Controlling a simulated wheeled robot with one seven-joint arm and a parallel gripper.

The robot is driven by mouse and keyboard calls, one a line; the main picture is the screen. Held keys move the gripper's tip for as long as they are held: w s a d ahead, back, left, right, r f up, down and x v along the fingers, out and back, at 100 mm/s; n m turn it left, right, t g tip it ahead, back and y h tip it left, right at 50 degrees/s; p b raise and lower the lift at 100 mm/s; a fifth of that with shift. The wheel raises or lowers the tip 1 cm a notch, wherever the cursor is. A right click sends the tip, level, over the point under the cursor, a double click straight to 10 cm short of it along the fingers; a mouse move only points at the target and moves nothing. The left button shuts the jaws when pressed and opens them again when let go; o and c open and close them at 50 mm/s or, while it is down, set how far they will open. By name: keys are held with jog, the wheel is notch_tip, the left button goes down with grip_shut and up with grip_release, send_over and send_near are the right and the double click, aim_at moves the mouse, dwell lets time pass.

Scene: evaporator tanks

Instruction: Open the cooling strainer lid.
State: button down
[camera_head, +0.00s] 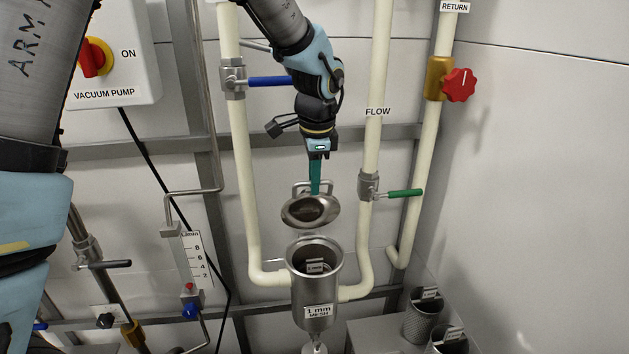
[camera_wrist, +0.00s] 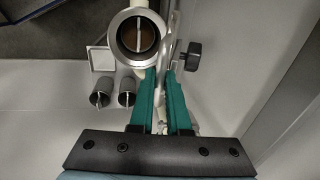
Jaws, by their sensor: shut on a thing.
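The cooling strainer (camera_head: 316,290) is an upright metal cylinder labelled "1 mm mesh", low in the middle of the head view. Its mouth is open, and a labelled basket (camera_head: 318,267) shows inside. The round lid (camera_head: 310,210) is raised above and behind the mouth, tilted, with its dark inner side towards the head camera. My gripper (camera_head: 315,188) is above the lid with its green fingers shut on the lid's handle (camera_head: 299,187). In the wrist view, the strainer's round mouth (camera_wrist: 119,42) lies just beyond the green fingertips (camera_wrist: 161,72). The grip contact is partly hidden.
Pale pipes rise on both sides of the strainer, with a blue-handled valve (camera_head: 270,81) left and a green-handled valve (camera_head: 404,193) right. A red knob (camera_head: 459,84) is at upper right. Spare mesh baskets (camera_head: 424,318) stand at lower right. A grey frame backs the pipes.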

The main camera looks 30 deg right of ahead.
jog(key=shift+w+a+f, duration=0.1)
jog(key=shift+a+f, duration=0.1)
jog(key=c, duration=0.9)
grip_release()
jog(key=shift+d, duration=0.15)
jog(key=shift+r, duration=0.1)
jog(key=shift+r, duration=0.5)
jog(key=r+b, duration=0.1)
jog(key=r, duration=0.2)
jog(key=s+r+b, duration=0.1)
jog(key=r, duration=0.2)
jog(key=s+r+b, duration=0.1)
jog(key=r, duration=0.2)
jog(key=shift+a+r, duration=0.3)
jog(key=shift+a, duration=0.1)
